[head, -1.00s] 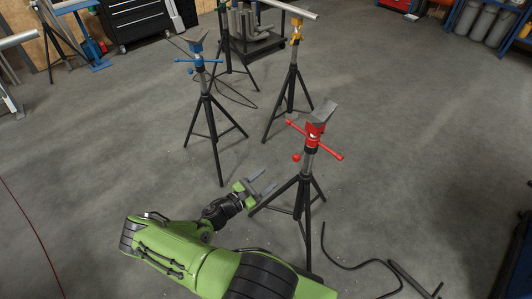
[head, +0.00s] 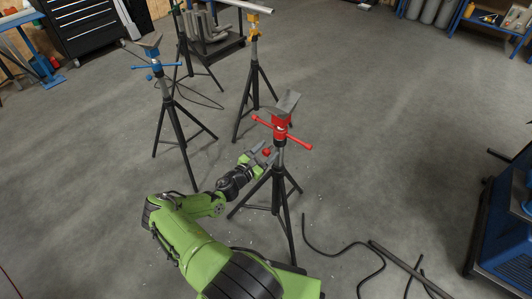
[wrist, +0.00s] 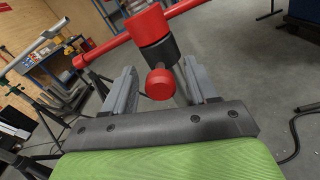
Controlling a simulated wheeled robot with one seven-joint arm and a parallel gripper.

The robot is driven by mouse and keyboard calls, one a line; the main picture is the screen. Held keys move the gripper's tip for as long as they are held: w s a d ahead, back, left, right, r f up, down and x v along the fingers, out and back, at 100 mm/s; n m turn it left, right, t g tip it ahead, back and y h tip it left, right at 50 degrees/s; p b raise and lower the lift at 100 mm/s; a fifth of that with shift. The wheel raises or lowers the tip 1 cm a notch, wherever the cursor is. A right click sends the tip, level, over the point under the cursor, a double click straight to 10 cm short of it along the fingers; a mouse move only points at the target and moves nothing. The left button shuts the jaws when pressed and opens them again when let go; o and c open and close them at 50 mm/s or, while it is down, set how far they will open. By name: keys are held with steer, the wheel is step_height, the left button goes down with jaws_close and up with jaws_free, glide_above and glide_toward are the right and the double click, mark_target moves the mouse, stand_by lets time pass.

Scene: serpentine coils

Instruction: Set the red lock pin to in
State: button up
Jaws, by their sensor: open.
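The red lock pin (wrist: 160,84) is a round red knob on a short stem below the red collar (wrist: 149,26) of the nearest stand. In the head view the pin (head: 267,152) sticks out on the left of that stand. My gripper (wrist: 162,88) is open, with a grey finger on each side of the pin and apart from it. In the head view my gripper (head: 262,156) is at the pin's height beside the stand's post. How far the pin is pushed in cannot be told.
The red stand's handle bar (head: 281,131) crosses just above my gripper. Its black tripod legs (head: 280,190) spread below. Blue (head: 155,62) and yellow (head: 254,29) stands are farther back. A dark hose (head: 340,252) lies on the floor at the right.

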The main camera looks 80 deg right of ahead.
jaws_close()
steer(key=shift+b+x, duration=0.8)
steer(key=shift+x, duration=0.35)
steer(key=shift+s+d, duration=0.1)
steer(key=shift+d, duration=0.1)
steer(key=shift+r, duration=0.15)
jaws_free()
steer(key=p+v, duration=0.2)
steer(key=v, duration=1.3)
steer(key=shift+a, duration=0.35)
